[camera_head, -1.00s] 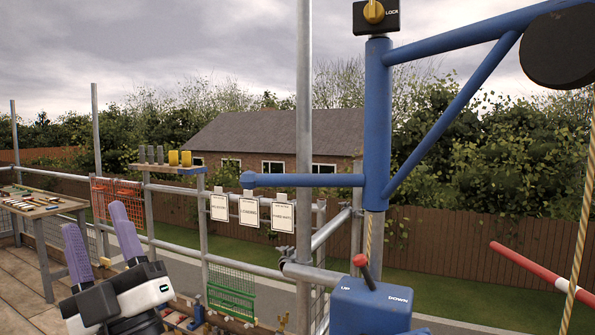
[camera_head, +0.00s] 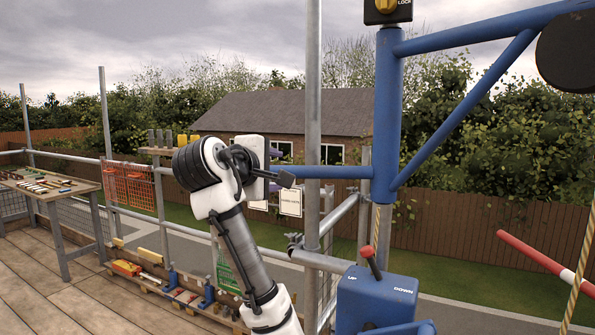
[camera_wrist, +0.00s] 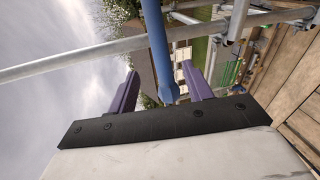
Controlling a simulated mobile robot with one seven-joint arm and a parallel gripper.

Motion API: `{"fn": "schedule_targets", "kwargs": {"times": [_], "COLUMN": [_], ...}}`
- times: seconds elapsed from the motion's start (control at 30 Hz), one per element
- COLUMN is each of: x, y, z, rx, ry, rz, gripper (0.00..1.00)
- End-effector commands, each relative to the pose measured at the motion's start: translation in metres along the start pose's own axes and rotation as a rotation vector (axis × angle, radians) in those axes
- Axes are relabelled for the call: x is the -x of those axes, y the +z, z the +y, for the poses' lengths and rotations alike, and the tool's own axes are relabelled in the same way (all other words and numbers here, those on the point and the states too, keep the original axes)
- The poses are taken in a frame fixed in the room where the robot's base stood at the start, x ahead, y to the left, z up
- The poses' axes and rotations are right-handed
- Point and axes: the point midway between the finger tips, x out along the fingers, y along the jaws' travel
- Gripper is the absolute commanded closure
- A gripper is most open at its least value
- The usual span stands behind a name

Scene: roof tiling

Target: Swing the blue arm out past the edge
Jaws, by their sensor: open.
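The blue arm (camera_head: 470,36) is a swing jib on a blue upright post (camera_head: 387,130), with a diagonal brace and a black round wheel (camera_head: 568,52) at its right. A blue handle bar (camera_head: 340,172) sticks out left from the post. My gripper (camera_head: 283,178) is at the bar's left end and hides its tip. In the wrist view, my gripper's two purple fingers (camera_wrist: 160,72) are apart. The blue bar (camera_wrist: 155,35) runs down between them in the picture, with its knobbed end near the palm. I cannot tell whether they touch it.
A black block with a yellow LOCK knob (camera_head: 387,5) tops the post. A blue UP/DOWN box (camera_head: 375,300) with a red lever stands below. A grey scaffold pole (camera_head: 313,100) rises beside the bar. A red-and-white bar (camera_head: 540,257) and rope (camera_head: 580,270) hang at right.

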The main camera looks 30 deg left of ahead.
Motion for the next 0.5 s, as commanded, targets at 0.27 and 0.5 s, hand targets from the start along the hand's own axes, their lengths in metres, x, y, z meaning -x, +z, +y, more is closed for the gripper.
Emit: {"fn": "schedule_targets", "kwargs": {"times": [0.27,0.5], "x": [-0.053,-0.101], "y": [0.0,0.0], "z": [0.003,0.002], "rx": [-0.001,-0.002], "ry": [-0.004,-0.002], "rz": [0.0,0.001], "gripper": [0.5,0.5]}}
